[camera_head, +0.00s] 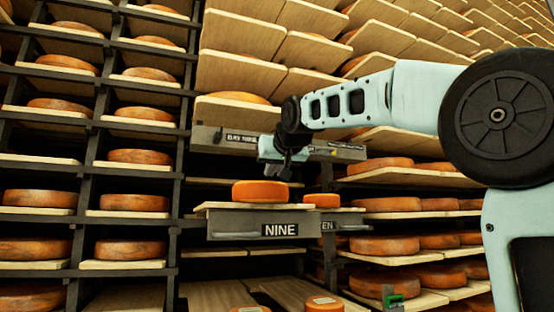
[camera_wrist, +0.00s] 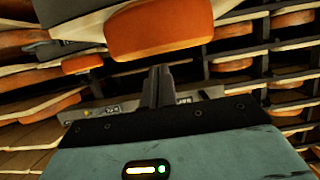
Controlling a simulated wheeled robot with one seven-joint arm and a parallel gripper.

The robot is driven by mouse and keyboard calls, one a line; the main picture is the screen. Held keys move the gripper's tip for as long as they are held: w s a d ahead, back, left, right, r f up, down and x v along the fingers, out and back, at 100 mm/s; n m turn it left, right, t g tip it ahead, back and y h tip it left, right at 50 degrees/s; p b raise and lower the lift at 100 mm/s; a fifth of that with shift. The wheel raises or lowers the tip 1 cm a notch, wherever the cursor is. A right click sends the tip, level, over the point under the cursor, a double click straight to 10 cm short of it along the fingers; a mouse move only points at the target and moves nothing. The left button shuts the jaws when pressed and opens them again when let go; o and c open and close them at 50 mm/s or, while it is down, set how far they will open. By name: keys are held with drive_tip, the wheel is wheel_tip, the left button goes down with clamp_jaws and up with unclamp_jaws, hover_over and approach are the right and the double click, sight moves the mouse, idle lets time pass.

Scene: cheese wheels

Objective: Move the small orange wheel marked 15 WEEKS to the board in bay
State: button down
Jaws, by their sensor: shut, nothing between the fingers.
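An orange cheese wheel (camera_head: 260,191) rests on a pale board (camera_head: 225,206) above a grey panel (camera_head: 235,226) reading NINE. It also shows large at the top of the wrist view (camera_wrist: 158,30). A smaller-looking orange wheel (camera_head: 322,201) sits just behind to the right, above a partly hidden sign ending in EN. My gripper (camera_head: 284,174) is above and slightly right of the NINE wheel in the head view. In the wrist view my gripper's fingers (camera_wrist: 158,72) are together and empty, apart from the wheel. I cannot read 15 WEEKS on any wheel.
Racks with orange wheels (camera_head: 138,202) stand at left and right. Two wheels with pale top labels sit low in front, one at the bottom edge (camera_head: 324,304). A grey rail with a BAY sign (camera_head: 240,138) runs above the NINE board. Empty boards (camera_head: 215,296) lie below.

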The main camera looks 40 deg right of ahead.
drive_tip(key=w, duration=0.1)
drive_tip(key=w+d+p, duration=0.1)
drive_tip(key=w, duration=0.1)
drive_tip(key=w+p, duration=0.1)
drive_tip(key=w, duration=0.1)
drive_tip(key=shift+w+d+r, duration=0.15)
drive_tip(key=shift+d+r, duration=0.05)
drive_tip(key=shift+d, duration=0.05)
drive_tip(key=shift+w+f+p, duration=0.1)
drive_tip(key=shift+f+p, duration=0.2)
drive_tip(key=shift+p, duration=0.15)
drive_tip(key=shift+f, duration=0.2)
drive_tip(key=shift+s+f+b, duration=0.2)
drive_tip(key=shift+f+b, duration=0.2)
drive_tip(key=shift+b, duration=0.05)
drive_tip(key=shift+f, duration=0.2)
